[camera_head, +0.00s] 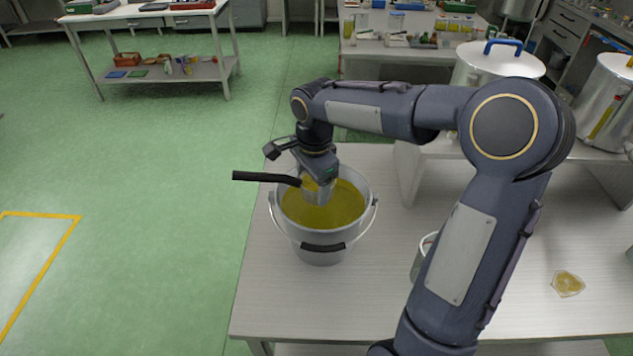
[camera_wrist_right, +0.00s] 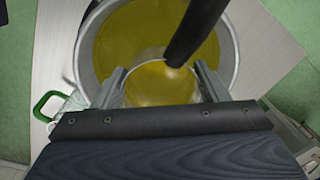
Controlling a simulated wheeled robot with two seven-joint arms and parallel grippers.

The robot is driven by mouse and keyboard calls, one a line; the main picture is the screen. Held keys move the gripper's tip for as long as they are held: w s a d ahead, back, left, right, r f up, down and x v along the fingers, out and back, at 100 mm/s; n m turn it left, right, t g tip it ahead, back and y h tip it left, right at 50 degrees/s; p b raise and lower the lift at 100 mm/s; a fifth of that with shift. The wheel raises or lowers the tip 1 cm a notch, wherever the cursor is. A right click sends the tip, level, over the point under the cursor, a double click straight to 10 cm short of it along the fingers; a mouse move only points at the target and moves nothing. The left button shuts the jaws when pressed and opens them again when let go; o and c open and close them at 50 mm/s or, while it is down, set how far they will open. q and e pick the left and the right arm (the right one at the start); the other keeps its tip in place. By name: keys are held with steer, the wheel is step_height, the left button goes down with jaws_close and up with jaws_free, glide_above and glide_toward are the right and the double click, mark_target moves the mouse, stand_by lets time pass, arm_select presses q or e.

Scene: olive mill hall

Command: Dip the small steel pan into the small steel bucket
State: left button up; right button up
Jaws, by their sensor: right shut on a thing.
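The small steel bucket (camera_head: 312,244) stands upright near the left edge of the pale table and holds yellow-green oil. My right gripper (camera_head: 318,178) is over the bucket, pointing down, shut on the small steel pan (camera_head: 318,196). The pan's black handle (camera_head: 258,177) sticks out to the left past the bucket's rim. In the right wrist view, the pan (camera_wrist_right: 160,88) sits between the two fingers inside the bucket's rim (camera_wrist_right: 82,62), and yellow shows in it. I cannot tell how deep its bottom is in the oil. My left gripper is not in view.
A steel pot with a blue-handled lid (camera_head: 500,60) and another large pot (camera_head: 612,98) stand on a raised shelf at the back right. A pale container (camera_head: 420,258) is partly hidden behind my right arm. A yellow patch (camera_head: 567,284) lies at right. The table's front is mostly clear.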

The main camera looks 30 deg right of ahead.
mark_target(289, 177)
steer(key=shift+w+a+r+p, duration=0.25)
steer(key=shift+a+r+p, duration=0.35)
steer(key=shift+a+r, duration=0.25)
steer(key=shift+w+a+r+p, duration=0.25)
steer(key=shift+a+r+p, duration=0.4)
steer(key=shift+r, duration=0.35)
steer(key=shift+w+a+r+p, duration=0.25)
steer(key=shift+a+r+p, duration=0.4)
steer(key=shift+r, duration=0.25)
steer(key=shift+a, duration=0.1)
